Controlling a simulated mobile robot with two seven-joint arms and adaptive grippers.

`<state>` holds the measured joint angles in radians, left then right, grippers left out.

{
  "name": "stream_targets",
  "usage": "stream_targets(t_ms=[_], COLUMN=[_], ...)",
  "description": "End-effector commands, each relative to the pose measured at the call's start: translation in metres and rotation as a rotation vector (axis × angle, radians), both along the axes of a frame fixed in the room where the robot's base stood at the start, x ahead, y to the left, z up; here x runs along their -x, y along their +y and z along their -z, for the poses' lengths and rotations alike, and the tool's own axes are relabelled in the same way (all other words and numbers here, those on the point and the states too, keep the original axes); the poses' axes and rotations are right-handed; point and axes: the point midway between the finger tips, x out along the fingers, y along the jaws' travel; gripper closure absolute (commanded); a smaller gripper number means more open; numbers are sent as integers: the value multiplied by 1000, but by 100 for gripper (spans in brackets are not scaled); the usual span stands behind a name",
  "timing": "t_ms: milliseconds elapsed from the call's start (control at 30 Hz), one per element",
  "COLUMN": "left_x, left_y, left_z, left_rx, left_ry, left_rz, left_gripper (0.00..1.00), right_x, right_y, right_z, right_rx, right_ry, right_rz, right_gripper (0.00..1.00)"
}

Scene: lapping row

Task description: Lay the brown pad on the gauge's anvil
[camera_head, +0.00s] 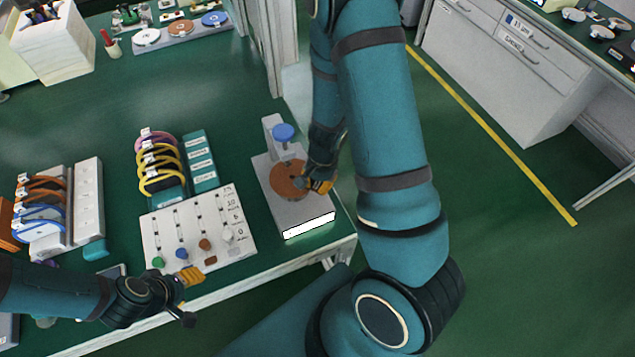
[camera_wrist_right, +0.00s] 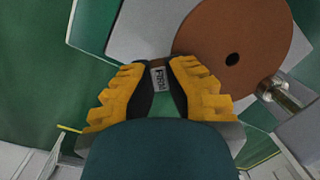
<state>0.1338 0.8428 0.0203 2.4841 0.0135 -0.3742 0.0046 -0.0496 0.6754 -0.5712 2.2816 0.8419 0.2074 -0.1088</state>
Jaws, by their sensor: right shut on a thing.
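The brown pad (camera_head: 288,180) is a round disc with a small central hole. It lies level over the grey gauge (camera_head: 298,216), whose post carries a blue knob (camera_head: 283,132). My right gripper (camera_head: 322,185) is shut on the pad's labelled tab at the right side. In the right wrist view the yellow fingers (camera_wrist_right: 163,85) pinch that tab, and the disc (camera_wrist_right: 225,35) extends beyond them, beside a metal spindle (camera_wrist_right: 280,95). The anvil is hidden, and I cannot tell whether the pad touches it. My left gripper (camera_head: 190,276) is by the slider board, its opening unclear.
The white slider board (camera_head: 205,222) stands left of the gauge, with yellow and pink loops (camera_head: 158,162) and a teal labelled strip (camera_head: 200,160) behind it. A tray of coloured discs (camera_head: 180,30) is at the back. The green table's right edge is close to the gauge.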

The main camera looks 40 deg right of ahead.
Motion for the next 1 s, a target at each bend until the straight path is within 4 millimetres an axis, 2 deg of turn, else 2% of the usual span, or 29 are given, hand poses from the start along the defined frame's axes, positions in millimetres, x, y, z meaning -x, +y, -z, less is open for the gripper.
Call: stream_targets(t_ms=[100, 467, 500, 533, 867, 1000], left_x=[1, 0, 0, 0, 0, 0], left_y=[0, 0, 0, 0, 0, 0], left_z=[6, 6, 6, 6, 6, 6], left_rx=[-1, -2, -2, -2, -1, -2], left_ry=[3, 2, 2, 2, 1, 2], left_rz=[0, -1, -1, -1, -1, -1], left_gripper=[51, 51, 51, 51, 51, 51], right_x=[-1, -2, -2, -2, -2, -2], right_y=[-2, -3, -3, -3, -3, -4], right_z=[6, 7, 7, 7, 7, -1], right_rx=[0, 0, 0, 0, 0, 1], right_ry=[1, 1, 1, 1, 1, -1], right_rz=[0, -1, -1, -1, -1, -3], right_gripper=[100, 100, 73, 62, 61, 61])
